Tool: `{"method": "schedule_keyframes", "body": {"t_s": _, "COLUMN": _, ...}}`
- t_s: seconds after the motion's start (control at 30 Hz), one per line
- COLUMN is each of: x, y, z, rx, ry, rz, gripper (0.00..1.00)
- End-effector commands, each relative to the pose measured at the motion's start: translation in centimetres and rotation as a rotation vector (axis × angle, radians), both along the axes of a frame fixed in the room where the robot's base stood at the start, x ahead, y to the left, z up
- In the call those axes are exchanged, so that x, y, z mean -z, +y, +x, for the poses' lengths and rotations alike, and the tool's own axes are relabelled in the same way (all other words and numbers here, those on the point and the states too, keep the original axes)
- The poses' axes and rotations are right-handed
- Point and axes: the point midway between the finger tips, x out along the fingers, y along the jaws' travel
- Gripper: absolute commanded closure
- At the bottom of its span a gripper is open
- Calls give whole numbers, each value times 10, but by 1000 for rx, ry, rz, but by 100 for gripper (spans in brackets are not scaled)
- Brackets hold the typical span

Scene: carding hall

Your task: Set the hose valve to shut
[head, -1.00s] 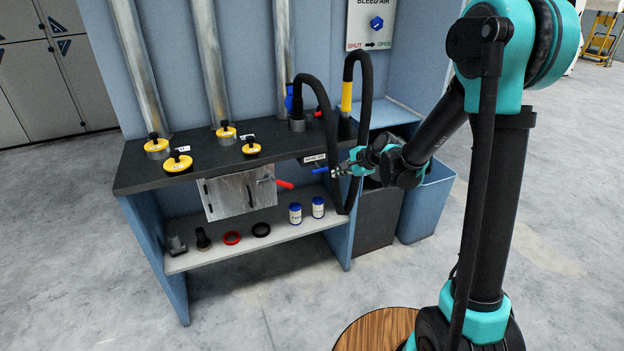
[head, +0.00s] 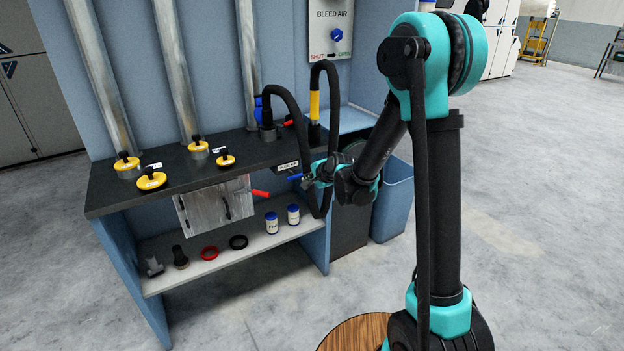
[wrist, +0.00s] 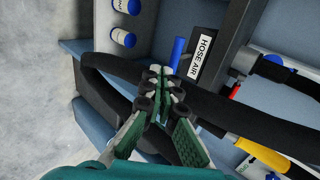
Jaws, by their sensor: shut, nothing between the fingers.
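The hose valve's blue lever (head: 295,177) shows under the bench's front edge, just left of my gripper (head: 312,178). In the wrist view the blue lever (wrist: 178,51) stands just beyond my gripper's fingertips (wrist: 164,74), beside a white HOSE AIR label (wrist: 202,55). The fingers are shut with nothing between them. The fingertips are very close to the lever; I cannot tell whether they touch it. The valve body is hidden behind my gripper.
A black hose (head: 319,95) loops down beside my gripper and crosses the wrist view. Blue-capped jars (head: 272,224) stand on the lower shelf. A blue bin (head: 394,200) stands to the right.

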Motion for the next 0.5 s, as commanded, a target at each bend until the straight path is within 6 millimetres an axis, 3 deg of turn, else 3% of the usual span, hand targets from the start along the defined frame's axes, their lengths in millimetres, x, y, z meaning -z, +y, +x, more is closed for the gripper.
{"method": "schedule_keyframes", "body": {"t_s": 0.17, "x": 17, "y": 13, "z": 18, "rx": -2, "ry": -1, "rz": -1, "gripper": 100}}
{"method": "schedule_keyframes", "body": {"t_s": 0.5, "x": 24, "y": 32, "z": 47, "rx": -1, "ry": 1, "rz": -1, "gripper": 100}}
